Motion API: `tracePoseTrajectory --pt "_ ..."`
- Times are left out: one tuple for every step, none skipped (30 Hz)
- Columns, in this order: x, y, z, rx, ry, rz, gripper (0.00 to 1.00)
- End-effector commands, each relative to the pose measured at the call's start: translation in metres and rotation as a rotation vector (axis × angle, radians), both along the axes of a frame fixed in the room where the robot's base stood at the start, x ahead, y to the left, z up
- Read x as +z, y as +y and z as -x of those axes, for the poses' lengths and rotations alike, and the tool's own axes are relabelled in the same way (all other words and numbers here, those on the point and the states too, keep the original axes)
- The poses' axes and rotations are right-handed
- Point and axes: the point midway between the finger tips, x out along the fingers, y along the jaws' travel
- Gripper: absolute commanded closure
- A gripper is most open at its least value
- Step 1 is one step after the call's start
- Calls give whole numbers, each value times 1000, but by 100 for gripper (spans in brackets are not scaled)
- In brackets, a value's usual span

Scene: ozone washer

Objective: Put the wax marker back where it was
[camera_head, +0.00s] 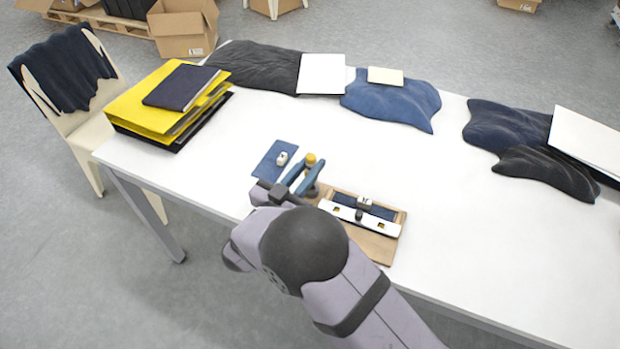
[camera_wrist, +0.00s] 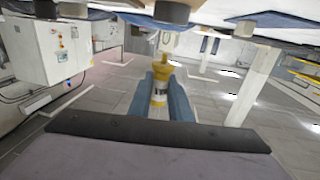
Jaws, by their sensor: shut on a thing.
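The wax marker appears as a yellow piece (camera_head: 311,158) at the tips of my gripper (camera_head: 309,170), over the near left part of the white table. In the wrist view the marker (camera_wrist: 160,88) is yellow with a pale, dark-edged label band. It sits between the two blue fingers of my gripper (camera_wrist: 162,95), which is shut on it. The lower part of the marker is hidden in the head view. I cannot tell whether it touches the table. Its former place is not clear from these frames.
A wooden board (camera_head: 374,247) with a white strip (camera_head: 375,222) lies at right. Yellow folders (camera_head: 140,104) and dark cloths (camera_head: 262,66) stand farther back. The table's middle (camera_head: 420,165) is clear.

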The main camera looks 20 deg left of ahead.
Motion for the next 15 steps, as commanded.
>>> tracePoseTrajectory --pt "-1 0 0 0 -1 -1 97" --pt "-1 0 0 0 -1 -1 97" --pt "-2 0 0 0 -1 -2 97" --pt "-2 0 0 0 -1 -2 97" --pt "-3 0 0 0 -1 -1 97" --pt "-5 0 0 0 -1 -1 97" --pt "-8 0 0 0 0 0 97" --pt "-11 0 0 0 0 1 97" --pt "-16 0 0 0 0 2 97" --pt "-20 0 0 0 0 3 97" --pt "-24 0 0 0 0 3 97" --pt "-29 0 0 0 0 2 97" --pt "-33 0 0 0 0 2 97" --pt "-36 0 0 0 0 1 97" --pt "-39 0 0 0 0 1 97"
